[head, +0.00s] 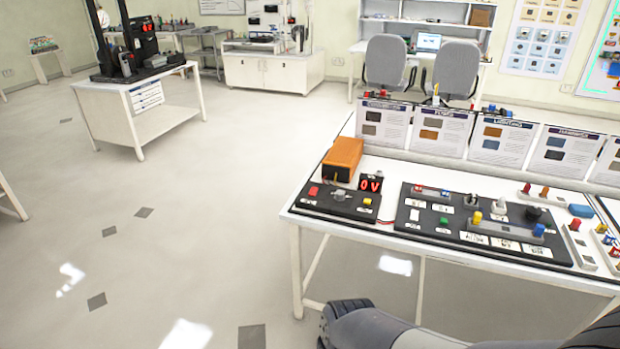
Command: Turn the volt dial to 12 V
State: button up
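A black power supply panel (327,204) lies at the left end of the white workbench. It bears a grey dial (339,195), a red switch (313,191) on the left and a yellow button or post (367,203) on the right. I cannot read the dial's pointer or marks at this size. A red display (371,185) beside the dial reads 0 V. An orange box (343,158) stands behind the dial. Part of my grey arm shows at the bottom, below the bench's front edge and apart from the panel. My gripper's fingers are not visible.
To the right, a larger black panel (420,232) holds coloured switches, knobs and labels. Upright cards (440,130) line the bench's back. Two grey chairs (385,62) stand behind it. A white cart (140,110) stands back left. The floor left of the bench is clear.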

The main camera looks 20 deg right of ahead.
aim_at(339, 196)
jog(key=i+l+u, duration=0.3)
jog(key=i+l, duration=1)
jog(key=l, duration=0.15)
